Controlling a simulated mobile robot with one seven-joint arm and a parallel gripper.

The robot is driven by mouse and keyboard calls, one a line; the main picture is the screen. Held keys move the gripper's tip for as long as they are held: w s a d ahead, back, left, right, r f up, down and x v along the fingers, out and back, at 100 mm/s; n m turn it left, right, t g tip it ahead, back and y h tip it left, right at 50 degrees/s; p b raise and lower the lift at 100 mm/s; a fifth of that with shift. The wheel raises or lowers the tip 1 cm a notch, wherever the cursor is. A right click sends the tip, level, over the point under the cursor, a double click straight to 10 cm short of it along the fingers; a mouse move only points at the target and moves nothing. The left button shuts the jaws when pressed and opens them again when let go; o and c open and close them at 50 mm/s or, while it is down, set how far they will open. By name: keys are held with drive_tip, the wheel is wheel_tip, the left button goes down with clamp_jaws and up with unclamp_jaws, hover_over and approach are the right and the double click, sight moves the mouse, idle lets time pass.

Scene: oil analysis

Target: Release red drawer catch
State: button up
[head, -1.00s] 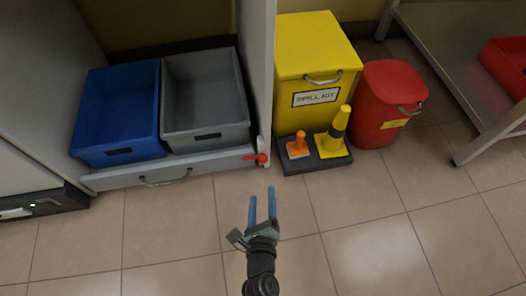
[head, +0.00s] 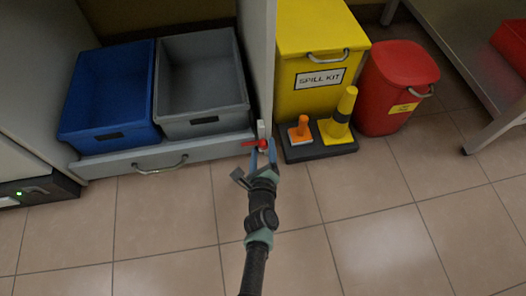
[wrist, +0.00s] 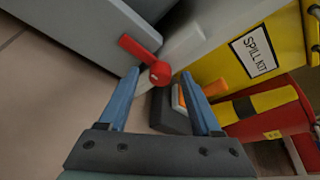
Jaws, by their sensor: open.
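The red catch (wrist: 145,55) is a lever with a round knob on the right end of the grey drawer front (head: 120,163). In the head view the catch (head: 250,143) points left and lies roughly level. My gripper (head: 263,150) is open with its blue fingertips at the catch. In the wrist view my gripper (wrist: 165,82) has the knob between and just beyond its fingertips. I cannot tell whether a finger touches it. The drawer holds a blue bin (head: 110,100) and a grey bin (head: 203,85).
Right of the cabinet side panel stand a yellow spill kit box (head: 310,95), a dark tray (head: 318,151) with an orange-handled tool (head: 300,130) and a yellow cone-shaped item (head: 338,118), and a red bin (head: 385,100). The tiled floor in front is clear.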

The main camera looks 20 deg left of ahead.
clamp_jaws()
idle(0.4)
